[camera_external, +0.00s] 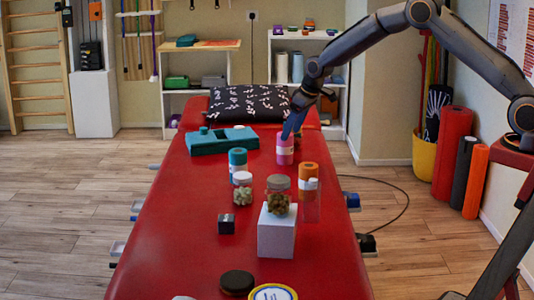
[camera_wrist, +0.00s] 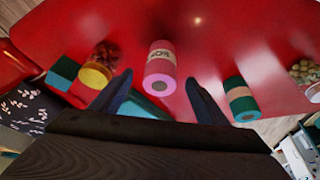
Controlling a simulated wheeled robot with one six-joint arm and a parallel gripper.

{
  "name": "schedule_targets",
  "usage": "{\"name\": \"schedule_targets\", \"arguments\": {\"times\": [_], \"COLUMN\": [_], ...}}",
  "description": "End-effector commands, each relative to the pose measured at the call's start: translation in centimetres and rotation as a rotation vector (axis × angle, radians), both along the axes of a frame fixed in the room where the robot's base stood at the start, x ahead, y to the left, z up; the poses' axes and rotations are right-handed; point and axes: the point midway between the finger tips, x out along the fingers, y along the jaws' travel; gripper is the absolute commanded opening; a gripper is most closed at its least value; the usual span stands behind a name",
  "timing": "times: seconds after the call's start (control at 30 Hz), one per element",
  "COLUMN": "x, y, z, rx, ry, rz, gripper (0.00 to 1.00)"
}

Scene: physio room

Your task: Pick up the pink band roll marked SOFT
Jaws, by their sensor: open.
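The pink band roll (camera_external: 285,153) stands upright on the red treatment table, near its far end. It also shows in the wrist view (camera_wrist: 160,64), with a pale label whose lettering is upside down and hard to read. My gripper (camera_external: 290,132) is just above the roll in the external view, and its fingers overlap the roll's top edge there. In the wrist view my gripper (camera_wrist: 158,88) is open, with one dark blue finger on each side of the roll. No grip on it shows, and I cannot tell whether either finger touches it.
A teal tray (camera_external: 222,147) lies left of the pink roll, and a black patterned pillow (camera_external: 248,103) lies behind. A white block (camera_external: 277,236) bears a jar (camera_external: 278,200).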

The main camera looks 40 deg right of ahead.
Motion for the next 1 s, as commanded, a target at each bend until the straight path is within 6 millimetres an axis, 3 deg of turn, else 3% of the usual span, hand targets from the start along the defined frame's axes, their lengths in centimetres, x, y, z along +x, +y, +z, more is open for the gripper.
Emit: {"name": "schedule_targets", "arguments": {"times": [0.57, 0.87, 1.0], "x": [2.4, 2.6, 2.6], "y": [0.9, 0.9, 0.9], "z": [-5.1, -5.5, -5.5], "rx": [0.0, 0.0, 0.0], "ry": [0.001, 0.0, 0.0], "rz": [-0.001, -0.001, -0.001], "gripper": [0.68, 0.68, 0.48]}}
